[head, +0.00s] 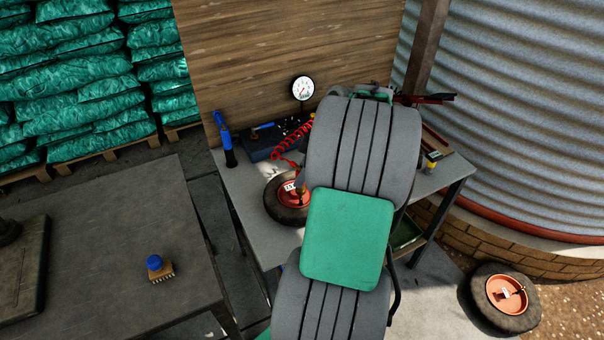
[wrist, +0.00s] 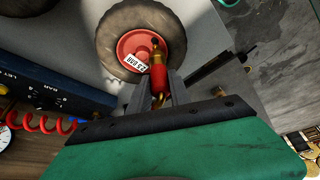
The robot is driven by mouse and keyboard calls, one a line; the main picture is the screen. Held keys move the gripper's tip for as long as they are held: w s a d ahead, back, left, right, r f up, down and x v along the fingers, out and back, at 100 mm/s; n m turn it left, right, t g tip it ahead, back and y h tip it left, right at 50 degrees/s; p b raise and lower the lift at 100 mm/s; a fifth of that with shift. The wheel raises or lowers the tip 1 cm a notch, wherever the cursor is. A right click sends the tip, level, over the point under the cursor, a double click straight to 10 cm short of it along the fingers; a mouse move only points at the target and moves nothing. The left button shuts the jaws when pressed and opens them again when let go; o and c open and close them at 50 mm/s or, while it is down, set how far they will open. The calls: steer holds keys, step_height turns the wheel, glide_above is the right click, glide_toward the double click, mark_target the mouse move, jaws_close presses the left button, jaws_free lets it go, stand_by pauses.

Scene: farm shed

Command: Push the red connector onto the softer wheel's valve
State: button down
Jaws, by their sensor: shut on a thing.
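My gripper (wrist: 159,84) is shut on the red connector (wrist: 158,78), a red sleeve with a brass end, in the wrist view. The connector lies over the red hub of a wheel (wrist: 113,72) with a dark tyre and a white pressure label, too small to read surely. A small dark tip shows at the connector's brass end; I cannot tell whether it is the valve or whether they touch. In the head view this wheel (head: 275,208) lies on the bench, partly hidden by my arm. A second wheel (head: 505,297) with a red hub and white label lies on the floor at right.
The grey bench (head: 243,237) carries a round gauge (head: 303,88), a red coiled hose (head: 286,150), a dark blue box (head: 262,148) and a blue-handled tool (head: 222,135). A board stands behind. A dark table (head: 120,235) at left holds a blue-knobbed brush (head: 157,268).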

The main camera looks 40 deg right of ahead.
steer(key=shift+f+b, duration=0.55)
steer(key=shift+f, duration=0.15)
steer(key=shift+f, duration=0.15)
steer(key=shift+f+b, duration=0.6)
steer(key=shift+b, duration=0.05)
steer(key=shift+f, duration=0.2)
stand_by(0.4)
steer(key=c, duration=0.6)
jaws_free()
stand_by(0.5)
